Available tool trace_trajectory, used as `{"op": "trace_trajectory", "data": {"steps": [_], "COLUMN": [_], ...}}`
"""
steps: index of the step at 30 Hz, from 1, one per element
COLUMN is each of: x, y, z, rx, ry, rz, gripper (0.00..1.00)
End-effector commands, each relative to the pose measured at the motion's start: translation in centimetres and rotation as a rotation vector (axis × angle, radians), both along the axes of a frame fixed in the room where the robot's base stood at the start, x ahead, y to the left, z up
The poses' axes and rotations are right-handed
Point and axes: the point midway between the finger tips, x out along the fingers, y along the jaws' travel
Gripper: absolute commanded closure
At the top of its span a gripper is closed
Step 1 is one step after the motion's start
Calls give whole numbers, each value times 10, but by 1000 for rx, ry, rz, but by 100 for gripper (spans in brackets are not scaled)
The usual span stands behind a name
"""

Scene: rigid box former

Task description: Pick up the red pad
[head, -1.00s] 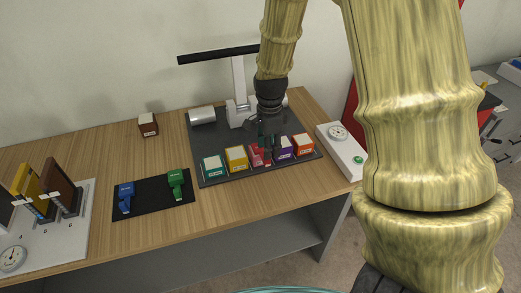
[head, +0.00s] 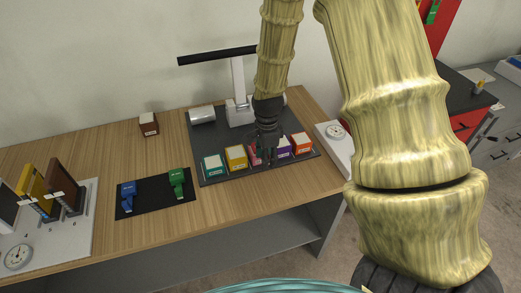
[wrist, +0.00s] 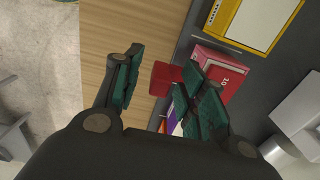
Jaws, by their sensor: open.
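The red pad (wrist: 225,72) is a crimson block with a white label, in the middle of a row of coloured blocks. In the head view the red pad (head: 254,155) is partly hidden by my gripper (head: 268,158). In the wrist view my gripper (wrist: 161,60) is open. A red piece (wrist: 163,80) shows between its fingers, with gaps on the finger sides. The right finger covers where this piece would meet the labelled block, so I cannot tell if they join. Contact is not visible.
The yellow block (head: 236,158) and purple block (head: 283,147) stand close on either side; teal (head: 213,165) and orange (head: 302,144) blocks stand at the row's ends. A lamp-like stand (head: 238,80) rises behind. Bare wooden table (head: 240,200) lies in front.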

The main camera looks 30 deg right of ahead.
Motion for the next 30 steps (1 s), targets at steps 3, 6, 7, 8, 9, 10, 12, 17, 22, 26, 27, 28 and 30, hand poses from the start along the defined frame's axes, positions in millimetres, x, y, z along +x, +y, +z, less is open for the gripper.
{"op": "trace_trajectory", "data": {"steps": [3, 6, 7, 8, 9, 10, 12, 17, 22, 26, 27, 28, 30], "x": [0, 0, 0, 0, 0, 0, 0, 0, 0, 1, 1, 1, 2], "y": [0, 0, 0, 0, 0, 0, 0, 0, 0, 0, 0, 0, 0], "z": [0, 0, 0, 0, 0, 0, 0, 0, 3, 11, 15, 18, 26], "rx": [0, 0, 0, 0, 0, 0, 0, 0, -1, -2, -2, -2, -3], "ry": [0, 0, 0, 0, 0, 0, 0, 0, -1, -3, -3, -3, -3], "rz": [0, 0, 0, 0, 0, 0, 0, 0, 1, 1, 1, 0, 0], "gripper": [68, 86, 92, 97, 100, 100, 100, 100, 100, 100, 100, 100, 100]}}
